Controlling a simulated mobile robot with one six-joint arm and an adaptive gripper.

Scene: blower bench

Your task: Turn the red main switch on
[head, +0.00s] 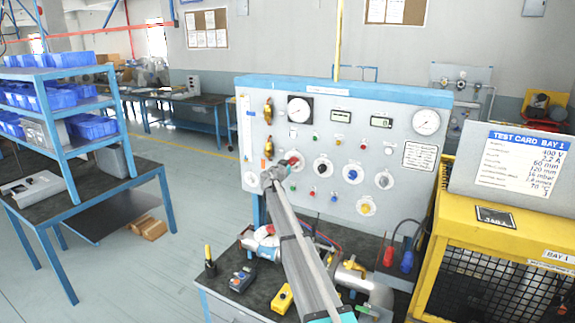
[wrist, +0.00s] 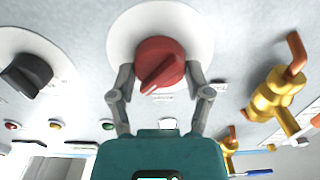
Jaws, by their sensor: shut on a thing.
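The red main switch (wrist: 160,62) is a red rotary knob on a round white plate (wrist: 198,28) on the grey panel. My gripper (wrist: 158,76) is shut on the knob, with one finger on each side of it in the wrist view. The ridge of the knob points down and a little left in that view. In the head view the red switch (head: 295,158) shows only partly, at the far end of my arm, which hides some of it.
A black knob (wrist: 28,74) and a yellow valve with an orange handle (wrist: 276,94) flank the switch in the wrist view. The panel (head: 340,215) also carries gauges and other knobs. Fittings lie on the bench below; a yellow cage (head: 470,235) stands right.

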